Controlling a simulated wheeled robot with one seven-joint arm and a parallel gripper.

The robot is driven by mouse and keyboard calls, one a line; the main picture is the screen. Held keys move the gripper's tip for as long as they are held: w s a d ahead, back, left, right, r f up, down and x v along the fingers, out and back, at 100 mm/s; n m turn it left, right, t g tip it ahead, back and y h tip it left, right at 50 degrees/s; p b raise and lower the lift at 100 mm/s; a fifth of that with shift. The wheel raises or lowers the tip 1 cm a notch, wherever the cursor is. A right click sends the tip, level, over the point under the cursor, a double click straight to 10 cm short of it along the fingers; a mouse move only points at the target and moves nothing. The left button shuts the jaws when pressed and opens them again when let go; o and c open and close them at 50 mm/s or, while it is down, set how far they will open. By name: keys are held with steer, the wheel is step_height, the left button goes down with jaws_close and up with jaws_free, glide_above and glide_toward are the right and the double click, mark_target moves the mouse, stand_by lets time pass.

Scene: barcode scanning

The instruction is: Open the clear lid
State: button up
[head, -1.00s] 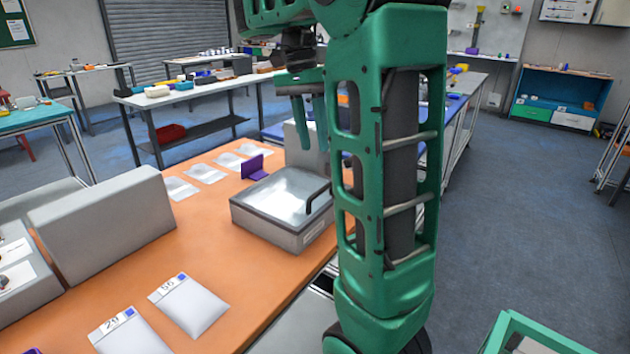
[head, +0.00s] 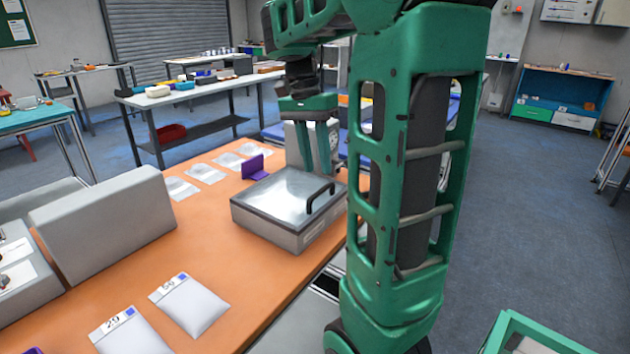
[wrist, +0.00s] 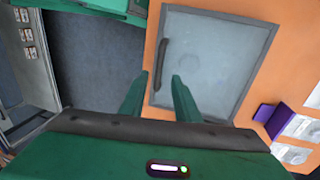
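The clear lid (head: 275,196) is a glossy panel in a grey frame, closed flat on a grey box (head: 265,232) on the orange table. A dark bar handle (head: 318,198) stands at its right side. The lid (wrist: 212,62) and handle (wrist: 162,62) also show in the wrist view. My gripper (head: 319,166) is open and empty above the far right part of the box. In the wrist view its fingertips (wrist: 158,80) appear on either side of the handle's lower end. It appears apart from the handle, but the exact height gap is unclear.
A purple holder (head: 254,167) and several clear pouches stand or lie beyond the box. Two white labelled packets (head: 190,305) lie in front, and a large grey block (head: 103,222) stands left. The orange table (head: 150,255) is bare between them.

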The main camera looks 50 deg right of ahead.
mark_target(320, 190)
steer(key=shift+s+d+f, duration=0.1)
steer(key=shift+s+f, duration=0.15)
steer(key=shift+f, duration=1)
steer(key=shift+s+f, duration=0.25)
steer(key=shift+f, duration=1)
steer(key=shift+c, duration=0.2)
jaws_close()
